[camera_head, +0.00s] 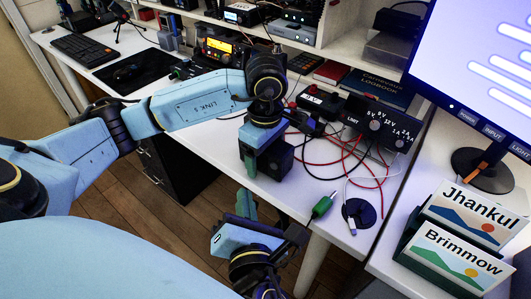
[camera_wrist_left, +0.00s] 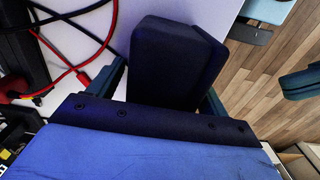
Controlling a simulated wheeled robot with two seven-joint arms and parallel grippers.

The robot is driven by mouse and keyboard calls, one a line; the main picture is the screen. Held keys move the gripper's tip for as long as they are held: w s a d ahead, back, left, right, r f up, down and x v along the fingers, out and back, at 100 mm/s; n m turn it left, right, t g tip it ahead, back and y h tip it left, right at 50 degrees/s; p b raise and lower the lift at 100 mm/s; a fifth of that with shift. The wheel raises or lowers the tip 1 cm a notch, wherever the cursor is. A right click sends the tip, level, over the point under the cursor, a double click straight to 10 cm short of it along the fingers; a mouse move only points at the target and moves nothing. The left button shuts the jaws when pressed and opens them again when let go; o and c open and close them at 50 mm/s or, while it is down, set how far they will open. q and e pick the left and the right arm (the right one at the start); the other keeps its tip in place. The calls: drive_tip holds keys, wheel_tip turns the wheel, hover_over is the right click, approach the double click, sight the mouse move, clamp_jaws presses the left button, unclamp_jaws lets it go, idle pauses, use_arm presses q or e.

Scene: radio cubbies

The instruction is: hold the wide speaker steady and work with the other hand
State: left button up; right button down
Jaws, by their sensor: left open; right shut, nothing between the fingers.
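The wide speaker looks like a dark box (camera_head: 279,158) at the front edge of the white table. In the left wrist view it is a dark block (camera_wrist_left: 172,62) between the two teal fingers. My left gripper (camera_head: 264,155) is open around it, coming from above; I cannot tell whether a finger touches it. The gripper hides part of the box in the head view. My right gripper (camera_head: 246,205) is shut and empty, in front of the table edge and below the left one.
Red and black cables (camera_head: 340,150) lie beside the box, by a dark power unit (camera_head: 378,125). A green-handled item (camera_head: 322,207) and a black disc (camera_head: 358,212) lie to the right. Two name cards (camera_head: 455,255), a monitor (camera_head: 475,70) and a keyboard (camera_head: 82,50) stand further out.

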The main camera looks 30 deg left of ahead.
use_arm(q)
wheel_tip(320, 180, up, 12)
idle(0.5)
drive_tip(key=shift+f, duration=0.1)
